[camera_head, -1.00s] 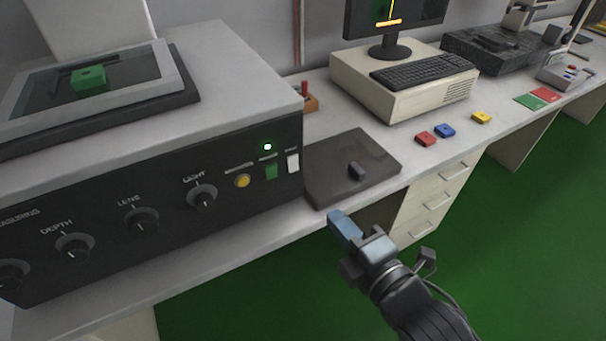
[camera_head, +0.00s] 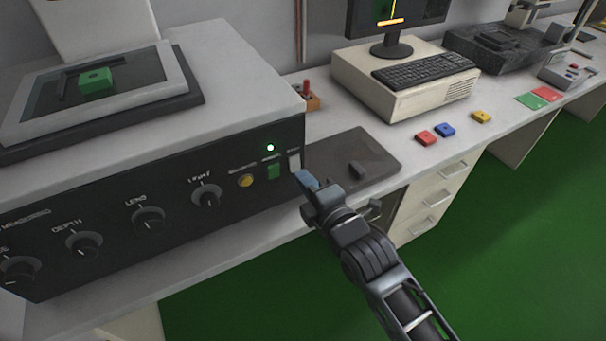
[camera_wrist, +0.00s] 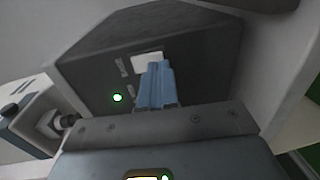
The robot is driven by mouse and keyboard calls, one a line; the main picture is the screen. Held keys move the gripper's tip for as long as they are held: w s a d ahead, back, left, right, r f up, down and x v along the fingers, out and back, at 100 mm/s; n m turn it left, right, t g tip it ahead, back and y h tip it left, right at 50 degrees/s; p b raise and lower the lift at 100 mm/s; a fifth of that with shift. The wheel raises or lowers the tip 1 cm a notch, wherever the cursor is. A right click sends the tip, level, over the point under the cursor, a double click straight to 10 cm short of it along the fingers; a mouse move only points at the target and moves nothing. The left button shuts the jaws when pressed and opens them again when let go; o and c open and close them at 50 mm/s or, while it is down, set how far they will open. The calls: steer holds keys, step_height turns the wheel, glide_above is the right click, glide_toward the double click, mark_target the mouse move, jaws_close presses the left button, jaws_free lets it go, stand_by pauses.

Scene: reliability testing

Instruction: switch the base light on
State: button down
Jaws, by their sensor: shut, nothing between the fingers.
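The dark front panel (camera_head: 130,238) of the grey measuring machine carries a white rocker switch (camera_head: 294,163) at its right end, with a green switch (camera_head: 273,171) and a lit green lamp (camera_head: 270,148) to its left. The small labels above the switches are too blurred to read. My gripper (camera_head: 305,180) has its blue fingers shut and empty, close to the white switch's lower part. In the wrist view, the fingertips (camera_wrist: 154,68) overlap the lower edge of the white switch (camera_wrist: 148,59); I cannot tell whether they touch it.
A yellow button (camera_head: 245,181) and several dark knobs, including the light knob (camera_head: 206,196), line the panel to the left. A dark plate (camera_head: 375,150) with a small block lies on the bench right of the machine. Open floor (camera_head: 500,240) lies in front.

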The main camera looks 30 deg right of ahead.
steer(key=shift+w+f, duration=0.1)
steer(key=shift+w, duration=0.55)
steer(key=shift+w, duration=0.2)
steer(key=shift+f, duration=0.1)
